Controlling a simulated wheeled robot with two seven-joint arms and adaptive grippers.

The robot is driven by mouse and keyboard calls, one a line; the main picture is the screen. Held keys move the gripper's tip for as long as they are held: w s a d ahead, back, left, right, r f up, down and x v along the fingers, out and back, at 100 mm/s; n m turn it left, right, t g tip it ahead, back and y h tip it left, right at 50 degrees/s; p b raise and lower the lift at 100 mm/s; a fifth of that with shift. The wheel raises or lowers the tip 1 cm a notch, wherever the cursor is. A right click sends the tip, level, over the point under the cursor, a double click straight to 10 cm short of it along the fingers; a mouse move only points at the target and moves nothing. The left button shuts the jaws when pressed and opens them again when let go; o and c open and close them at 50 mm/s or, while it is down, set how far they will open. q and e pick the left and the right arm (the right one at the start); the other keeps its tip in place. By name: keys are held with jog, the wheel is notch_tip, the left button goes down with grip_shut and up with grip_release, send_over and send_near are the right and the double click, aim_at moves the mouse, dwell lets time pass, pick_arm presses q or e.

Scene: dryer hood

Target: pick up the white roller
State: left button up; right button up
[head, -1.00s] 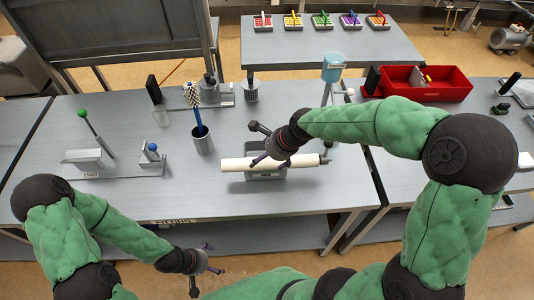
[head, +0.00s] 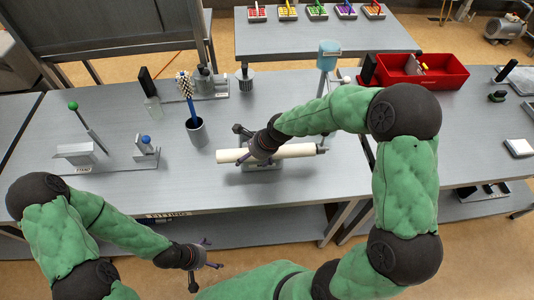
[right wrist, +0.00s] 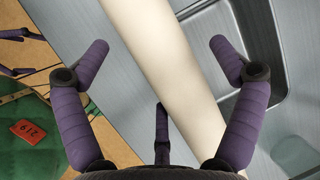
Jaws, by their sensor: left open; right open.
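The white roller (head: 298,150) lies level across a grey stand (head: 262,167) near the middle of the table; a dark end piece shows at its right end. My right gripper (head: 252,150) is over the roller, left of its middle, and hides part of it. In the right wrist view the roller (right wrist: 165,75) runs slantwise between the spread purple fingers of my right gripper (right wrist: 161,48), with gaps on both sides. That gripper is open and empty. My left gripper (head: 207,263) is open and empty, low in front of the table's front edge.
A red bin (head: 422,72) is at the back right. A lever fixture (head: 75,152) stands at the left. Table between cup and front edge is clear.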

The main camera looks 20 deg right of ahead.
jog(key=shift+r, duration=0.1)
jog(key=c, duration=1.8)
